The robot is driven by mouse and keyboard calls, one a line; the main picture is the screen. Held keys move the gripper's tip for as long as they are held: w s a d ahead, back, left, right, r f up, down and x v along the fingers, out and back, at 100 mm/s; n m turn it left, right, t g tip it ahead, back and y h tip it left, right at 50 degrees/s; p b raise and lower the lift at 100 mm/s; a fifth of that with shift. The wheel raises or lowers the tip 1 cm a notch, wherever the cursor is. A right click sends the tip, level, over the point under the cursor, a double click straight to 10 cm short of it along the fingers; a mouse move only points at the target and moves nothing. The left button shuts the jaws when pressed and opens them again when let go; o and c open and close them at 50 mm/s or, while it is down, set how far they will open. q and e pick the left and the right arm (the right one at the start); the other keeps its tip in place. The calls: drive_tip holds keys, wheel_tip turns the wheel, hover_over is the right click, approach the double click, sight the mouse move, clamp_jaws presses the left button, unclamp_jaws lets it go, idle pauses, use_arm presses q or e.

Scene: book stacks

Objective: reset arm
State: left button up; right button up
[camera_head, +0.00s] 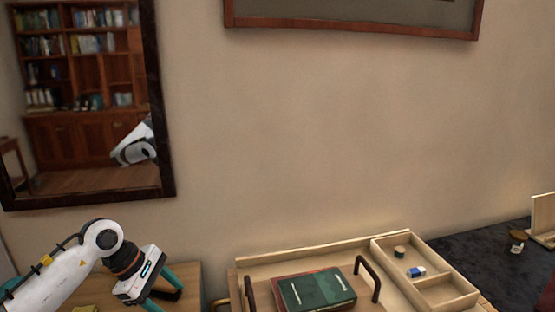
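My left arm comes in from the left, low in the head view. Its gripper (166,295) has teal fingers that stand apart with nothing seen between them. It is over or in front of a wooden surface (188,280) at the lower left; its lower end is cut by the frame edge. My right gripper is not in view.
A wooden tray (310,250) with dark handles holds a green book (318,290) on a red one (283,300). Its side compartments (385,243) hold small items. A dark surface (490,258) lies right. A framed mirror (168,150) hangs behind my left arm.

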use_arm(q)
drive_tip(key=s+d+n+h, duration=0.1)
drive_tip(key=d+h, duration=0.3)
drive_tip(key=d, duration=0.5)
drive_tip(key=s+d+r+n+t+h, duration=0.2)
drive_tip(key=d+r+n+t+h, duration=0.65)
drive_tip(key=n, duration=0.55)
drive_tip(key=s+a+f+n+t+y, duration=0.25)
drive_tip(key=a+f+n+y, duration=0.55)
drive_tip(key=n, duration=0.7)
drive_tip(key=s+a+f+n+t+y, duration=0.25)
drive_tip(key=a+f+n+y, duration=0.35)
drive_tip(key=n+y, duration=0.7)
drive_tip(key=s+f+n+g+h, duration=0.2)
drive_tip(key=s+f+n+g, duration=0.4)
drive_tip(key=s, duration=0.5)
drive_tip(key=s+f+n+g+h, duration=0.1)
drive_tip(key=s+f+n+g, duration=0.5)
drive_tip(key=s, duration=0.5)
wheel_tip(320, 180, down, 24)
drive_tip(key=m+p, duration=0.1)
drive_tip(key=s+a+f+g+p, duration=0.1)
drive_tip(key=s+a+f+g, duration=0.1)
drive_tip(key=s+f, duration=1.3)
drive_tip(key=shift+s+a+f+m+p, duration=0.35)
drive_tip(key=shift+s+a, duration=0.35)
drive_tip(key=shift+s, duration=0.45)
